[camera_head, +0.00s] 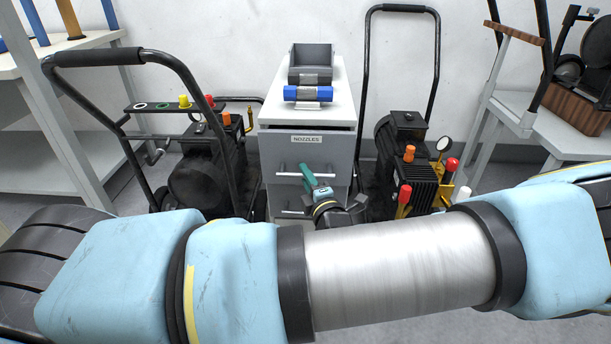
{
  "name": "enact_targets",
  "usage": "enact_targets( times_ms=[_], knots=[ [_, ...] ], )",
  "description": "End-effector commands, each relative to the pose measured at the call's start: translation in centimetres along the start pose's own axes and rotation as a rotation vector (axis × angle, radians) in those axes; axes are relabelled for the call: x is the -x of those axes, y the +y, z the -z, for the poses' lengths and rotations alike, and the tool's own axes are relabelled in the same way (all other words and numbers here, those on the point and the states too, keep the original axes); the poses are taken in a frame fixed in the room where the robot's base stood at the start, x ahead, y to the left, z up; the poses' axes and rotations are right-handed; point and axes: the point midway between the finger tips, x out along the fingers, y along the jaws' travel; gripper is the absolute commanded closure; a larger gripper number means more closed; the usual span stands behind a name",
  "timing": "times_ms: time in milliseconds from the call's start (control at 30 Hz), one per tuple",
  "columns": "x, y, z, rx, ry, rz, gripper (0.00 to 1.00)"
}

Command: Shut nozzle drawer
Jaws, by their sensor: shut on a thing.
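The nozzle drawer (285,152) is the grey top drawer of a white-topped cabinet and carries a "NOZZLES" label (307,139). Its front seems to stand a little out from the cabinet, with a dark gap along its top edge. Its bar handle (287,175) runs across the lower front. My gripper (309,178), with teal parts, is at the middle of this handle and looks shut on it. The fingertips are small, and my wrist partly hides the lower drawer front.
A second handle (292,212) shows on the drawer below. Black wheeled washers stand close on the left (200,180) and right (385,150). My arm crosses the foreground and hides much floor.

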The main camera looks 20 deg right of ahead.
Motion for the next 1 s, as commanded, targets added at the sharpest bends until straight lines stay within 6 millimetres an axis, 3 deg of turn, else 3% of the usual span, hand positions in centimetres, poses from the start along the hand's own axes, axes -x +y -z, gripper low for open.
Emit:
enact_targets(
  times_ms=[267, 600, 900, 933, 1000],
  knots=[
    [-0.1, -0.1, -0.1, 0.000, 0.000, 0.002, 1.00],
    [-4.0, -0.2, -1.7, 0.002, 0.000, 0.003, 1.00],
    [-4.2, 0.0, -1.9, 0.000, -0.003, 0.001, 1.00],
    [-4.2, 0.0, -1.9, 0.001, -0.003, 0.000, 0.79],
    [-4.2, 0.0, -1.9, 0.001, -0.003, 0.000, 0.71]
  ],
)
